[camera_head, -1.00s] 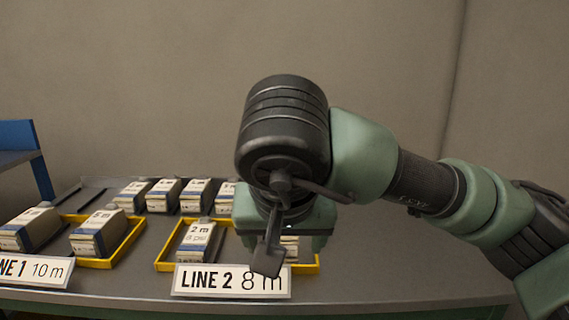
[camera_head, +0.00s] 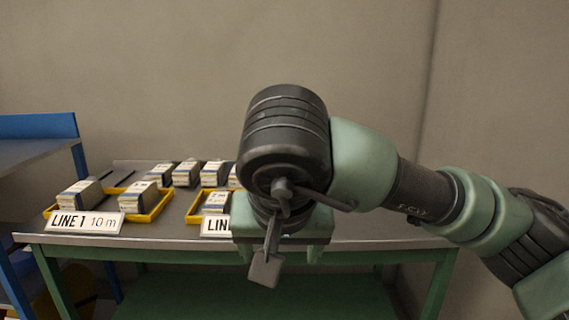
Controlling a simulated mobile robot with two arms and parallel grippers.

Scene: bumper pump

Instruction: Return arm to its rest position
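My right arm comes in from the right, and its dark wrist (camera_head: 287,135) fills the middle of the view. My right gripper (camera_head: 284,238) hangs below the wrist in front of the table's right part. Its fingers point away and are hidden, so its opening does not show. My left gripper is not in view. The LINE 1 tray (camera_head: 150,217) is yellow and holds boxes behind a "LINE 1 10 m" sign (camera_head: 87,223). The LINE 2 tray (camera_head: 192,212) holds a box (camera_head: 215,202). My arm hides its right part and most of its sign (camera_head: 216,226).
The grey-topped table (camera_head: 350,243) has green legs and a lower shelf. Several more boxes (camera_head: 187,173) stand in a row at its back. A blue shelf unit (camera_head: 40,126) stands at the left. The visible tabletop right of my gripper is clear.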

